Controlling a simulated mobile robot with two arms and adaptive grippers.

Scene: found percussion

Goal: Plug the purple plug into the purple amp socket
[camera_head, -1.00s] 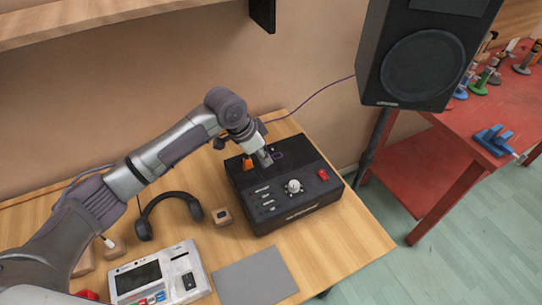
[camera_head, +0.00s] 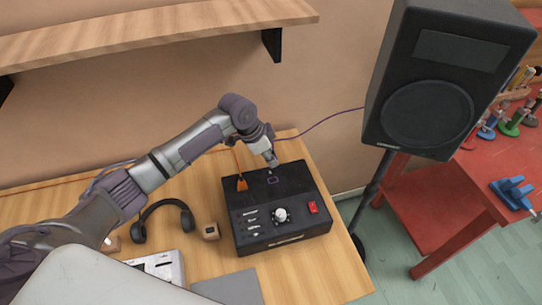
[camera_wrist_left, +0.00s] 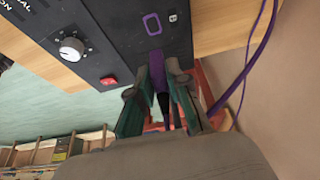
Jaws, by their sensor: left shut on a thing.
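The black amp box (camera_head: 300,196) sits on the wooden table. Its purple-outlined socket (camera_head: 272,180) is on the top, toward the back; it also shows empty in the left wrist view (camera_wrist_left: 152,24). My left gripper (camera_head: 273,164) is just behind the socket, over the amp's back edge. In the left wrist view its fingers (camera_wrist_left: 160,80) are shut on the purple plug (camera_wrist_left: 157,62). The plug points toward the socket, with a visible gap between them. The purple cable (camera_head: 325,117) runs off toward the speaker. My right gripper does not show.
An orange plug (camera_head: 241,184) stands in the amp, left of the purple socket. A white knob (camera_head: 280,215) and red switch (camera_head: 313,208) are near the front. Headphones (camera_head: 163,210) and a small wooden block (camera_head: 210,231) lie left. A black speaker (camera_head: 435,85) stands right.

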